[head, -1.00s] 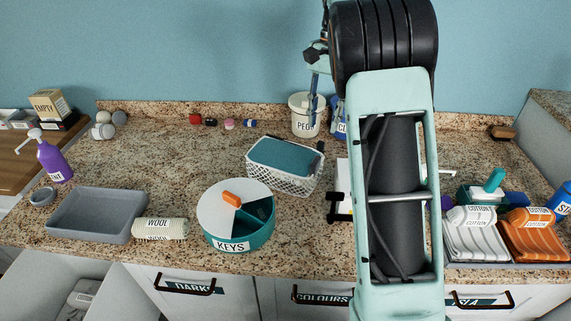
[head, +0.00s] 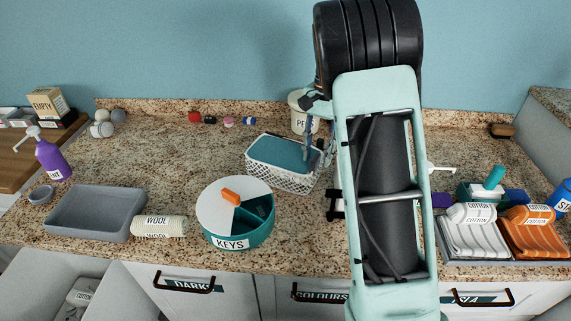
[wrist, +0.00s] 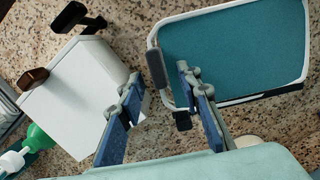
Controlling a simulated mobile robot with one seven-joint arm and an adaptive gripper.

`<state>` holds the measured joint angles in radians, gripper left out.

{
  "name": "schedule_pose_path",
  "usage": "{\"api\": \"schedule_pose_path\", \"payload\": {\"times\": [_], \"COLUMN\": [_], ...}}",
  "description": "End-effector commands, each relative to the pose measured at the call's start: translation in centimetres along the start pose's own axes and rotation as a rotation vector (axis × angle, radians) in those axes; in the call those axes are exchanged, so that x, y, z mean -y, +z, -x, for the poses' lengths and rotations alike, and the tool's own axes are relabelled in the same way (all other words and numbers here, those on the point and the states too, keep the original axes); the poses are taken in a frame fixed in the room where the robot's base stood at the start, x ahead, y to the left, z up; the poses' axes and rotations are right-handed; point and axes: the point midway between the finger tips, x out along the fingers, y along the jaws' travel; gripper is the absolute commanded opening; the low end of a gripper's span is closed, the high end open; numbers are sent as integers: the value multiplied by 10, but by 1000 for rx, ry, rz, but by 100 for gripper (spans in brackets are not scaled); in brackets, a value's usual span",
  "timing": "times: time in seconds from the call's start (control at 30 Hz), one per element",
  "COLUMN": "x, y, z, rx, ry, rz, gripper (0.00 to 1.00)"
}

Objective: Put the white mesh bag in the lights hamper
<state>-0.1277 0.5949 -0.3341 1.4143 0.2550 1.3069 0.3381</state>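A white lattice-walled basket (head: 285,182) with a flat teal top stands mid-counter; it also shows in the wrist view (wrist: 235,102). I cannot tell whether this is the white mesh bag; no other mesh bag is evident. My gripper (wrist: 159,75) is open and empty above the counter. Its blue fingers straddle the basket's dark end handle (wrist: 156,69) in the wrist view; touching or apart is unclear. In the head view my gripper (head: 322,155) is at the basket's right end. An open bin (head: 35,275) at lower left holds a white labelled item (head: 80,296). No lights label is visible.
A teal KEYS tin (head: 238,225), a WOOL roll (head: 160,227) and a grey tray (head: 95,214) stand left of the basket. A PEGS tub (head: 300,112) is behind. A white box (wrist: 75,95) is close by on the other side. Folded cotton towels (head: 472,235) lie right.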

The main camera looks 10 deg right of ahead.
Motion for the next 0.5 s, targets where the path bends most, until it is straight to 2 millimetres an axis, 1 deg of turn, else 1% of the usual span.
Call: {"api": "schedule_pose_path", "payload": {"times": [0.1,0.17,0.4,0.5], "x": [0,0,0,0], "y": [0,0,0,0], "z": [0,0,0,1], "rx": [0,0,0,0], "ry": [0,0,0,0], "rz": [0,0,0,0], "gripper": [32,26,0,0]}}
